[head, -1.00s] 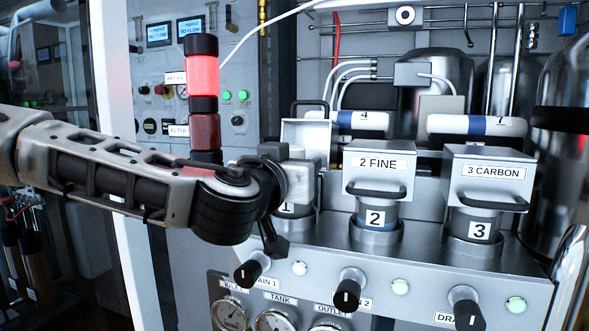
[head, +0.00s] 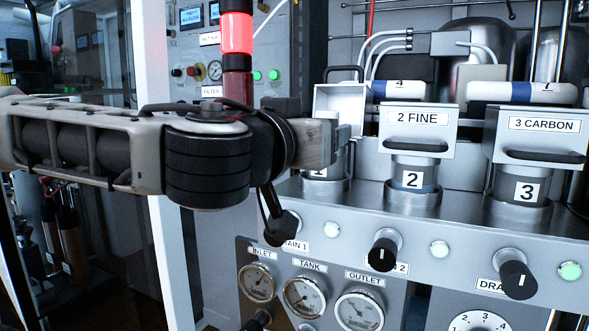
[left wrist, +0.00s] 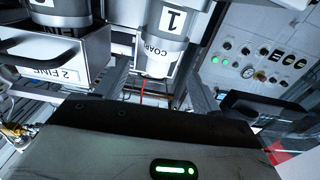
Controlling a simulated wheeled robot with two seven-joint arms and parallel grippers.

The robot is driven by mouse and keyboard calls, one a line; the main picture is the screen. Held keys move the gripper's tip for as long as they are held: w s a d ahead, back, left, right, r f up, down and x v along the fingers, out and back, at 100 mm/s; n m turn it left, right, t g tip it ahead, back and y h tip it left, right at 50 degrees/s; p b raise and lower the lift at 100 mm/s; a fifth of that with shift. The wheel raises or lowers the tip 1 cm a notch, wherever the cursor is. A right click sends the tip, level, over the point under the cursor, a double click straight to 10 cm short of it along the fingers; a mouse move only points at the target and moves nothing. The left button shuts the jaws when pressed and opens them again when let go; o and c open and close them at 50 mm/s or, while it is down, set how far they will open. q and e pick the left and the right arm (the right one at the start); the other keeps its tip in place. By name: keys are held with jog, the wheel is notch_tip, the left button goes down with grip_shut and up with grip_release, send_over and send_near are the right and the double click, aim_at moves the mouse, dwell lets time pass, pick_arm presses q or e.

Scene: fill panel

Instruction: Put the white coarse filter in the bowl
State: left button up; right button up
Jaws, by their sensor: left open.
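Bowl 1 (head: 320,185) stands at the left end of the panel's row. Its pale box-shaped lid (head: 341,97) is raised behind it. In the left wrist view, which is upside down, bowl 1 (left wrist: 171,20) shows with a white cylinder marked "COAR…" (left wrist: 156,58), apparently the coarse filter, at its upper end. My left gripper (head: 342,138) is open at the top of bowl 1. Its fingers also show in the left wrist view (left wrist: 158,85), one either side of the white cylinder, with gaps. How deep the filter sits is hidden. My right gripper is out of view.
Housings 2 FINE (head: 415,130) and 3 CARBON (head: 535,140) stand close to the right. White cylinders with blue bands (head: 399,90) (head: 525,92) lie behind them. Black knobs (head: 383,254) and gauges (head: 304,296) project below. A red light tower (head: 237,32) stands behind my left arm.

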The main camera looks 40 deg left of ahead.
pick_arm(q)
jog(key=shift+b+v, duration=1.85)
jog(key=shift+v, duration=0.7)
